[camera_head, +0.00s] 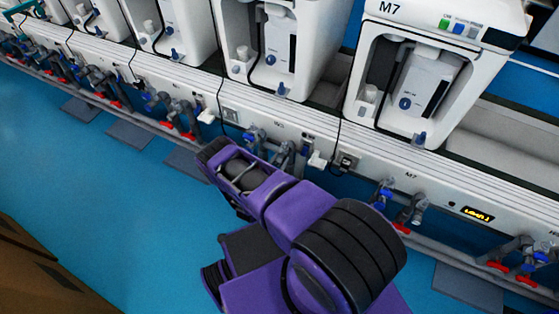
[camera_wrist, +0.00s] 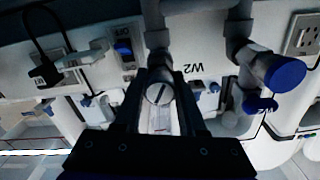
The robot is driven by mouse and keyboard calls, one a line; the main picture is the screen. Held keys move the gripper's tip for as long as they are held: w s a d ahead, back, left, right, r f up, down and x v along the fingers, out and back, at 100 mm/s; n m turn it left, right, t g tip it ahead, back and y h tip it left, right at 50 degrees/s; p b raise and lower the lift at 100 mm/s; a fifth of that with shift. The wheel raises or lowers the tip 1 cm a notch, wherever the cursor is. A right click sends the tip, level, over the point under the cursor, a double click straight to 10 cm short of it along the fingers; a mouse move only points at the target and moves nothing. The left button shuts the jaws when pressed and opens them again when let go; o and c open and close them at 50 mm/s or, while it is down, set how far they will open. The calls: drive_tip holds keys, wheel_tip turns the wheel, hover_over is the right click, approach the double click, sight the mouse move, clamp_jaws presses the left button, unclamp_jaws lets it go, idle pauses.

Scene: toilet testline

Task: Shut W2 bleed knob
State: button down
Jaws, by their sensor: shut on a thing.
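In the wrist view, the panel shows upside down with the label W2 (camera_wrist: 187,68). My gripper (camera_wrist: 165,85) points at the panel, its two dark fingers on either side of a small grey round knob (camera_wrist: 158,94) with a slotted face, at the end of a grey pipe fitting. The fingers are closed on this knob, which I take for the W2 bleed knob. Its exact turn is hard to read. In the head view, my purple arm reaches to the W2 fittings (camera_head: 285,150), and my gripper's fingertips are not clearly visible there.
A large blue-capped valve (camera_wrist: 285,72) with a blue handle (camera_wrist: 260,103) sits right of my gripper in the wrist view. A white plug lever (camera_wrist: 83,56) and socket lie left. White machines, including M7 (camera_head: 430,80), stand above.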

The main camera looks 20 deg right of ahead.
drive_tip(key=m, duration=0.6)
drive_tip(key=shift+m, duration=0.3)
drive_tip(key=m, duration=0.5)
drive_tip(key=shift+m, duration=0.3)
drive_tip(key=shift+c, duration=2.4)
unclamp_jaws()
